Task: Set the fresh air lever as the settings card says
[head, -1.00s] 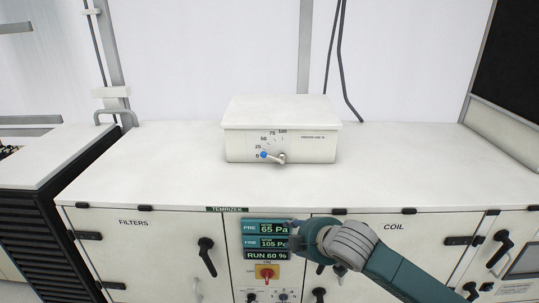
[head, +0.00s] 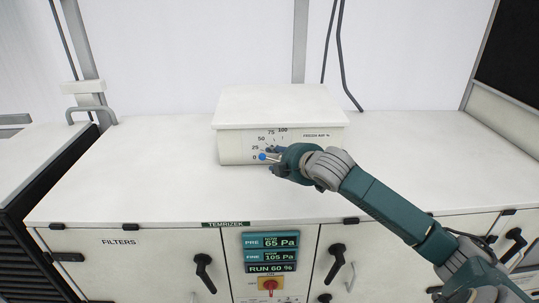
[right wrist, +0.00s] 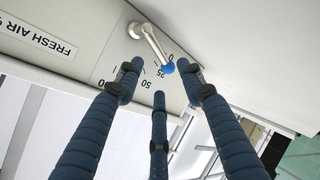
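The fresh air lever is a metal arm with a blue knob (head: 263,157) on the front of a white box (head: 235,149). Its knob is beside the 0 mark of a scale that runs to 100. In the right wrist view the lever (right wrist: 148,38) shows from pivot to knob. My right gripper (head: 273,160) is at the lever, covering its pivot in the head view. In the wrist view its fingers (right wrist: 159,74) are spread, with the knob between the tips; contact is not clear. No settings card can be made out. My left gripper is out of view.
The box stands on a wide white cabinet top (head: 120,185), clear on both sides. Below are a display panel (head: 270,252) reading 65 Pa, 105 Pa and RUN 60 %, a red switch (head: 270,285) and black door handles (head: 204,272).

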